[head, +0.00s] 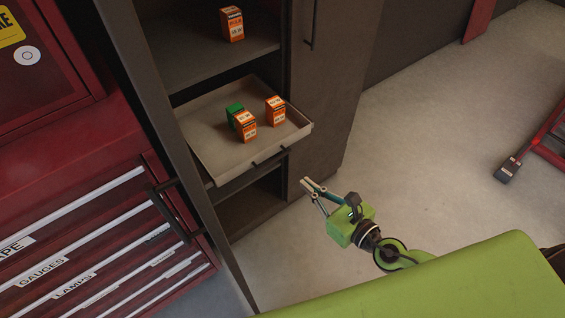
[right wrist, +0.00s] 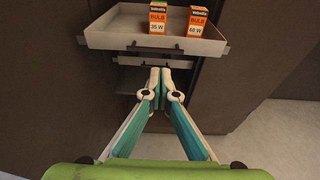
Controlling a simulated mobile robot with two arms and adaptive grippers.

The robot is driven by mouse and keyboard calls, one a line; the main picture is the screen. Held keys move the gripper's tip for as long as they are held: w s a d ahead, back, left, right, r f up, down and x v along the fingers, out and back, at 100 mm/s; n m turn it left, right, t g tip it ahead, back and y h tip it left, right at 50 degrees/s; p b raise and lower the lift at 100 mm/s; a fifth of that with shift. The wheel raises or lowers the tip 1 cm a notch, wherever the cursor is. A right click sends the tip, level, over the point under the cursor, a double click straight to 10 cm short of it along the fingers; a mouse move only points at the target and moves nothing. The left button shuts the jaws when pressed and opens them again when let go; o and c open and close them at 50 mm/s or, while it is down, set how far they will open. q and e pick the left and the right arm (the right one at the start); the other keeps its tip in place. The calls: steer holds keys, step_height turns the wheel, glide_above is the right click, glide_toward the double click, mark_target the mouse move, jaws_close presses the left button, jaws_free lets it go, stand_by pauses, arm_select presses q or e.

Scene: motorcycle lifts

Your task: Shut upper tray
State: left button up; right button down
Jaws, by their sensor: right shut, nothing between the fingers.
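The upper tray (head: 200,150) is pulled out of the dark cabinet in the head view. My left gripper is not in view.
Another orange box (head: 232,24) stands on the shelf above. A cabinet door with a dark handle (head: 168,208) hangs open on the left, beside a red tool chest (head: 70,220). A closed door (head: 335,80) is on the right.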

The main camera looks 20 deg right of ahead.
mark_target(277, 158)
steer(key=p+x, duration=0.1)
steer(key=x, duration=0.8)
steer(key=shift+w+a+p, duration=0.1)
steer(key=shift+w+p, duration=0.15)
steer(key=shift+p, duration=0.05)
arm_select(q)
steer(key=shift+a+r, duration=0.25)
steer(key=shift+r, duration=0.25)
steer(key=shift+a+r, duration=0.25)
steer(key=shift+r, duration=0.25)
arm_select(e)
steer(key=shift+w+a+f, duration=0.2)
steer(key=shift+w+a, duration=0.05)
steer(key=shift+w, duration=0.3)
